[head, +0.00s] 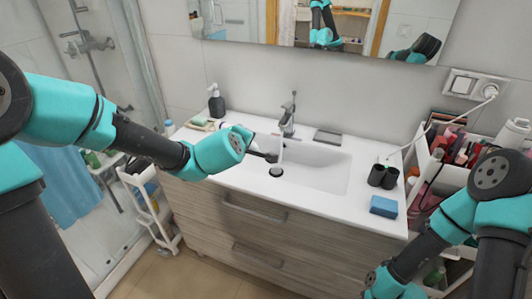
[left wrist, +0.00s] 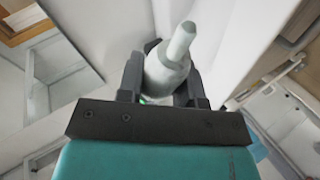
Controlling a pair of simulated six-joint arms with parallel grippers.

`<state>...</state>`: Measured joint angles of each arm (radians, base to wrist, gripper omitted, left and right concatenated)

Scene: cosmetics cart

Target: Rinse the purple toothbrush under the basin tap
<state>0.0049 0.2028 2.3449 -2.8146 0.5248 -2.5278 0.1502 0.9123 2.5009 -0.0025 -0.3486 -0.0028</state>
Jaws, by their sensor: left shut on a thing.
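My left gripper (head: 266,155) reaches over the left part of the white basin (head: 325,172), just left of and below the tap (head: 288,118). In the left wrist view its fingers are shut on a pale grey-white object (left wrist: 168,72) with a narrower rounded tip. No purple shows on it, so I cannot tell whether it is the purple toothbrush. A pale streak (head: 281,150) below the tap looks like running water, above the dark drain (head: 276,172). My right arm is at the lower right, its fingers out of view.
A dark soap dispenser (head: 216,104) and a soap dish (head: 201,123) stand behind left. A crowded cosmetics cart (head: 440,165) is at the right; a mirror (head: 340,28) hangs behind.

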